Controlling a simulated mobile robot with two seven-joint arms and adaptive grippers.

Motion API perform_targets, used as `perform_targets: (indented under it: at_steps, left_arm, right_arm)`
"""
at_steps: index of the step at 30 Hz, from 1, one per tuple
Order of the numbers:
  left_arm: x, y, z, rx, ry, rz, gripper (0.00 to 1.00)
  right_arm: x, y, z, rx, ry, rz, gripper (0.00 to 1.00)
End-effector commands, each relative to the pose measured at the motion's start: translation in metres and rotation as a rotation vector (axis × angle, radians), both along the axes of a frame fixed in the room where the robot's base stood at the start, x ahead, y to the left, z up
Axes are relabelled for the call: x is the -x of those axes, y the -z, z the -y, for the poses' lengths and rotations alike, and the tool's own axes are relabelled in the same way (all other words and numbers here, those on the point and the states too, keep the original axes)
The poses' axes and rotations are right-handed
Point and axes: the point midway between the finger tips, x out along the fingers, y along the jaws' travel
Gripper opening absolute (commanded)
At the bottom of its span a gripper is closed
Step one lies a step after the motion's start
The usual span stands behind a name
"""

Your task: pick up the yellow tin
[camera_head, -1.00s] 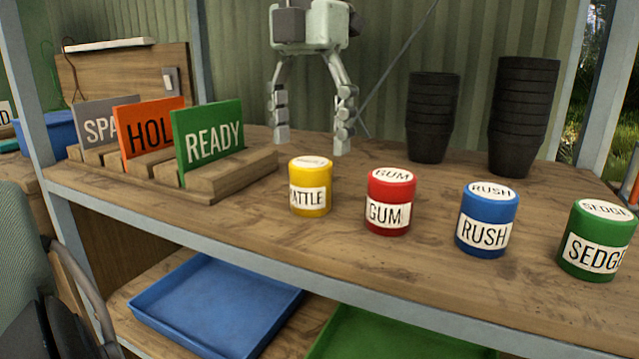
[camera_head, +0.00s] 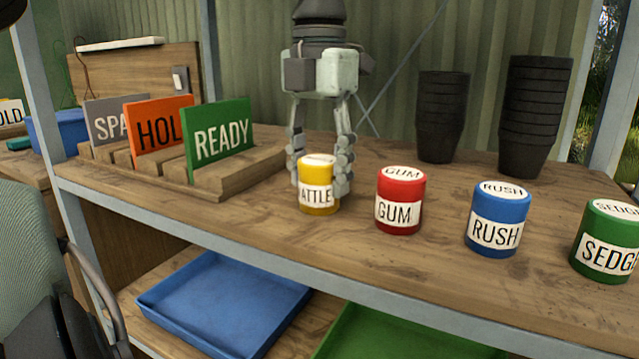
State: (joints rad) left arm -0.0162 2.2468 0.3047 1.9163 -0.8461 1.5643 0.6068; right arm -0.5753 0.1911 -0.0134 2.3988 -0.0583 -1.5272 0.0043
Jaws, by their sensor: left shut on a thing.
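The yellow tin (camera_head: 318,174) stands upright on the wooden shelf, with a white label reading "ATTLE" as far as it shows. My left gripper (camera_head: 321,178) comes down from above and behind the tin. Its two fingers are at the tin's left and right sides, shut on it. The lower fingers are partly hidden behind the tin. The tin's base appears to be at shelf height; I cannot tell whether it is lifted. My right gripper is not in view.
To the right stand a red GUM tin (camera_head: 400,202), a blue RUSH tin (camera_head: 497,221) and a green SEDGE tin (camera_head: 606,243). A wooden card rack (camera_head: 235,178) is at left. Black pot stacks (camera_head: 440,118) stand behind. Blue (camera_head: 222,300) and green trays lie below.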

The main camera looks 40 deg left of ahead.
Motion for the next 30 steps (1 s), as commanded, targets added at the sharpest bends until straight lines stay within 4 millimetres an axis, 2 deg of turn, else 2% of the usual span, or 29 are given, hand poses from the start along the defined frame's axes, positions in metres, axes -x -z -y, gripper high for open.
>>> perform_targets:
  at_steps: [1, 4, 14, 17, 22, 23, 30]
  left_arm:
    - [0.000, 0.000, 0.000, -0.001, 0.000, 0.000, 0.28]
    - [0.000, 0.000, 0.000, -0.001, 0.000, 0.000, 0.15]
    - [0.000, -0.005, 0.000, -0.001, 0.000, 0.002, 0.15]
    - [0.000, -0.013, 0.000, -0.001, -0.001, 0.002, 0.15]
    - [-0.001, -0.042, 0.000, -0.003, -0.002, 0.004, 0.15]
    - [-0.002, -0.047, -0.003, -0.002, -0.003, 0.004, 0.15]
    - [-0.015, -0.078, -0.057, 0.001, -0.006, 0.002, 0.15]
  right_arm:
    - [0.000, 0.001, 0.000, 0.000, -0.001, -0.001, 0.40]
    - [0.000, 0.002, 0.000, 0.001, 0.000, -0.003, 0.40]
    - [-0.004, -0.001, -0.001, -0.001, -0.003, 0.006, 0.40]
    - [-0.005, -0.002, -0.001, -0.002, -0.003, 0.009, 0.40]
    - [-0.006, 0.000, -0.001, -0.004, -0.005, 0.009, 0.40]
    - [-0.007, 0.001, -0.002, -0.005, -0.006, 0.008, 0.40]
    - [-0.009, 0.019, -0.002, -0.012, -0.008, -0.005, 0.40]
